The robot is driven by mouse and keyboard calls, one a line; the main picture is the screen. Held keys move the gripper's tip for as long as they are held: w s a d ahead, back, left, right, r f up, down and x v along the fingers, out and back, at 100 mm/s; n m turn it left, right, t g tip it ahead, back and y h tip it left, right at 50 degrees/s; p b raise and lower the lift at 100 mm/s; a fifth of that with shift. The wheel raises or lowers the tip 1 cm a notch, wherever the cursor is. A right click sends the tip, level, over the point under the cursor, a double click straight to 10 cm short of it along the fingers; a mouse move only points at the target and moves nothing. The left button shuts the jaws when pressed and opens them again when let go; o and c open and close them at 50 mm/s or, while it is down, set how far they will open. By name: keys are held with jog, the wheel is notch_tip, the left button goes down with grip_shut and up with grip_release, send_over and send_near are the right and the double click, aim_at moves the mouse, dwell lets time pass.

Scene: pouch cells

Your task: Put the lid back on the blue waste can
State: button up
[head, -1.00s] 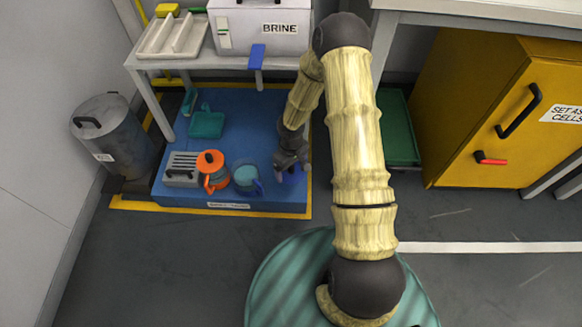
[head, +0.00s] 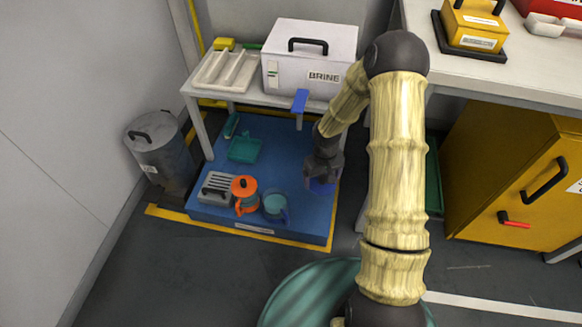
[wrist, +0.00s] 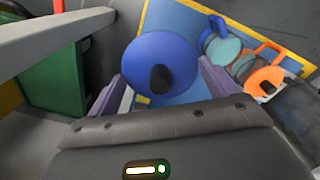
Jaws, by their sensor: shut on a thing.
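The blue waste can (head: 268,214) stands uncovered at the platform's front, its inside pale teal and a blue handle on its side. It also shows in the wrist view (wrist: 206,43). The lid is a round blue disc (wrist: 138,58) with a black knob, between my fingers in the wrist view. My gripper (wrist: 160,85) is shut on the lid. In the head view my gripper (head: 320,180) is right of the can, with a bit of blue lid (head: 322,188) below it. The lid is apart from the can; its height above the platform is hard to tell.
An orange-lidded can (head: 245,188) stands just left of the blue can, beside a grey slotted box (head: 216,187). A teal dustpan (head: 244,149) lies behind. A table with a BRINE box (head: 310,62) overhangs the back. A grey bin (head: 160,150) stands left.

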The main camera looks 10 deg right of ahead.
notch_tip(320, 180, up, 15)
jog(key=m+p, duration=0.2)
jog(key=p, duration=0.5)
jog(key=shift+w+a+m, duration=0.35)
jog(key=shift+m, duration=0.05)
